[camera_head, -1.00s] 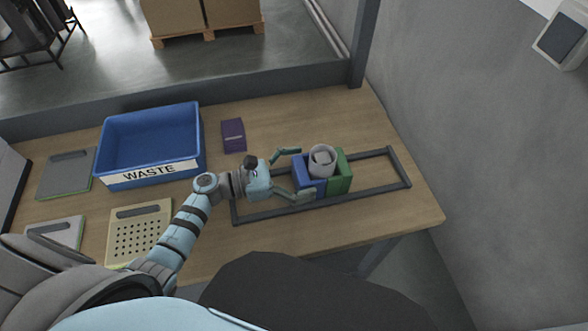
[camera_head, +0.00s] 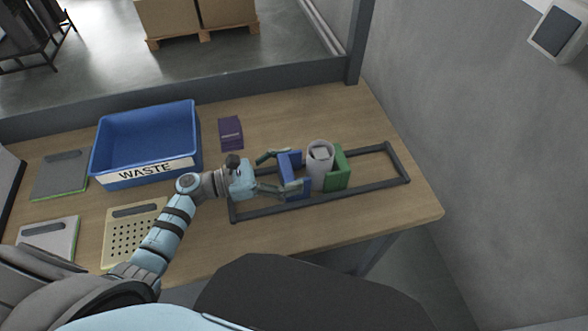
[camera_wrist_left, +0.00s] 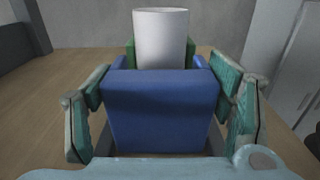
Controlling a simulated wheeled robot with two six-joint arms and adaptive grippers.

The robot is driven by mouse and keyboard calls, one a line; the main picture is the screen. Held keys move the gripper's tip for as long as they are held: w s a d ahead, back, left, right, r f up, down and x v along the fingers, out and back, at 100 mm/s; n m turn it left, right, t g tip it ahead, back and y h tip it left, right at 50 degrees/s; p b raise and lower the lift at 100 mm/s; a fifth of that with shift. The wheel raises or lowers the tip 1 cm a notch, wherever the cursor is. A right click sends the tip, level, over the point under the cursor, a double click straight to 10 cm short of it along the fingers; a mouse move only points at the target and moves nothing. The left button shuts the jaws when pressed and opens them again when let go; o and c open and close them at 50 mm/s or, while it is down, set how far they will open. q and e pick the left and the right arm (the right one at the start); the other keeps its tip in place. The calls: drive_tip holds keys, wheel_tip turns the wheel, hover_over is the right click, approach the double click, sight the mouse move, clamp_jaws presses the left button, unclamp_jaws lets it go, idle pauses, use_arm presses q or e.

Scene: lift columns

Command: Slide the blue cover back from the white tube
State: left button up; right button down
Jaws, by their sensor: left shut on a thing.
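The white tube (camera_head: 319,170) stands upright inside the dark rail frame (camera_head: 372,192) on the table, with something pale inside its open top. The blue cover (camera_head: 291,163) is on the tube's left side. The green cover (camera_head: 341,169) is on its right side. My left gripper (camera_head: 281,172) is shut on the blue cover, one finger on each side of it. In the left wrist view the blue cover (camera_wrist_left: 160,112) fills the middle between the fingers, with the white tube (camera_wrist_left: 160,38) behind it and a little green showing. My right gripper is not in view.
A blue WASTE bin (camera_head: 150,135) stands at the back left. A purple box (camera_head: 231,132) lies behind the frame. A perforated yellowish board (camera_head: 131,240) and flat grey panels (camera_head: 60,176) lie at the left. The frame's right end is empty.

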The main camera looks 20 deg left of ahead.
sight(280, 172)
use_arm(q)
drive_tip(key=shift+b+v, duration=0.7)
drive_tip(key=shift+v, duration=1.2)
drive_tip(key=shift+s, duration=0.1)
drive_tip(key=o, duration=1.4)
drive_tip(key=shift+c, duration=0.2)
drive_tip(key=v, duration=1.2)
